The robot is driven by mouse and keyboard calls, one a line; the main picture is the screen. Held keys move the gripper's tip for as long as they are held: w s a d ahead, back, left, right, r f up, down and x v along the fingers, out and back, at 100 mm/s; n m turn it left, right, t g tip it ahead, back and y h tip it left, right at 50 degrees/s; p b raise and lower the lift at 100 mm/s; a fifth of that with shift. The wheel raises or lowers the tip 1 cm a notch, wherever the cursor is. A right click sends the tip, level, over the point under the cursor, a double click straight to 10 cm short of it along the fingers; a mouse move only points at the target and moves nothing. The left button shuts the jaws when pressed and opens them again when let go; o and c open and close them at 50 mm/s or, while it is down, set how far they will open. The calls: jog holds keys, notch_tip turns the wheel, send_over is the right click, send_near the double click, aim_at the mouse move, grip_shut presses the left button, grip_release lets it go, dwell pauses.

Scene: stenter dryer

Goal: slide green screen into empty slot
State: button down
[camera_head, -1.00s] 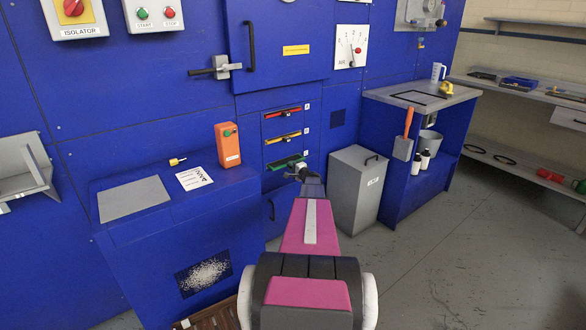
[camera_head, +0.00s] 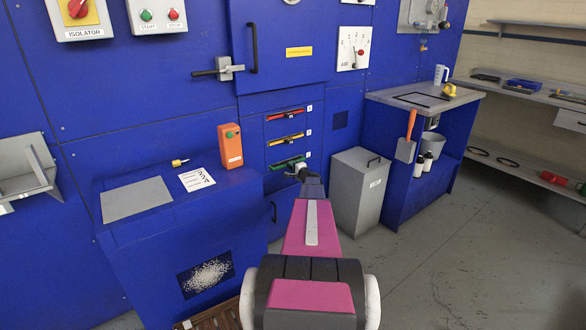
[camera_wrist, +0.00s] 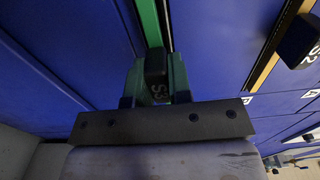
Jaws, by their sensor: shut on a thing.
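The green screen (camera_head: 286,165) is at the lowest of the three slots in the blue machine front, under the red screen (camera_head: 286,115) and the yellow screen (camera_head: 286,139). My gripper (camera_head: 303,173) is at the green screen's front.
A grey lidded bin (camera_head: 358,190) stands just right of my arm. A blue cabinet (camera_head: 232,220) with an orange box (camera_head: 230,146) on top juts out at left. A workbench (camera_head: 425,97) is further right. The floor at right is clear.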

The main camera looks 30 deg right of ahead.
jog(key=shift+w, duration=1.1)
jog(key=c, duration=1)
grip_release()
jog(key=shift+o, duration=0.2)
jog(key=shift+s, duration=0.15)
jog(key=s, duration=1)
jog(key=shift+s+d, duration=0.3)
jog(key=shift+d, duration=0.05)
jog(key=shift+d, duration=0.1)
